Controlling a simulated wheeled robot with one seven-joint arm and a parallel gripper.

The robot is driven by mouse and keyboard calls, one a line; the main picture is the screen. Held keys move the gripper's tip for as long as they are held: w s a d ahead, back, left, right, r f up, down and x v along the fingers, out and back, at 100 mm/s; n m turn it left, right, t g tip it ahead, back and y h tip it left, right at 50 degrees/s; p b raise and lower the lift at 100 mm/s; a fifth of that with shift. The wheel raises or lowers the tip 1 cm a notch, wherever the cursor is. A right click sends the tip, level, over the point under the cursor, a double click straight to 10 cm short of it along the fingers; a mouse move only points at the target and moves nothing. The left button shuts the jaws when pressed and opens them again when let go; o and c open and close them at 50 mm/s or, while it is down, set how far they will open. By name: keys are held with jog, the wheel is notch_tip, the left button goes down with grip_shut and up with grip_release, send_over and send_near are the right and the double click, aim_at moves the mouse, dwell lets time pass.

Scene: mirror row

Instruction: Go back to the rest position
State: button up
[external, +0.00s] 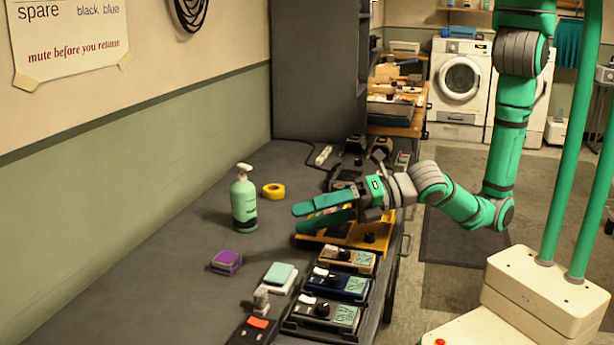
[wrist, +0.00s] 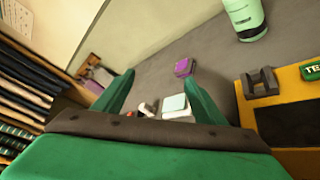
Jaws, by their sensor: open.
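My gripper (external: 299,219) is open, with its two green fingers spread and pointing left over the yellow board (external: 347,243) on the dark workbench. In the wrist view my gripper (wrist: 159,77) shows no object held between its fingertips. The arm reaches in from the right, bent low at the elbow. The yellow board also shows at the right of the wrist view (wrist: 284,84), with a dark block on it. My fingers and wrist hide part of the board in the external view. A small colored patch shows by the fingers, too unclear to name.
A green pump bottle (external: 244,203), yellow tape roll (external: 274,190) and purple box (external: 226,262) stand left of my gripper. Several pedals (external: 331,286) line the near bench edge. A tall grey cabinet (external: 315,75) stands behind. The floor right of the bench is open.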

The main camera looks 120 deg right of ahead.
jog(key=s+a+m+t+y, duration=0.2)
jog(key=s+a+m+y, duration=0.5)
jog(key=s+a, duration=0.55)
jog(key=s+d+f+m, duration=0.2)
jog(key=s+m, duration=0.3)
jog(key=s, duration=0.4)
jog(key=s+d+f+m+g+h, duration=0.1)
jog(key=s+d+m, duration=0.4)
jog(key=s, duration=0.5)
jog(key=s+d+f+m+h, duration=0.1)
jog(key=s+d+m, duration=0.3)
jog(key=s, duration=0.5)
jog(key=shift+s+d+f+m+g, duration=0.2)
jog(key=shift+s+f+m+g, duration=0.15)
jog(key=shift+f+m, duration=0.45)
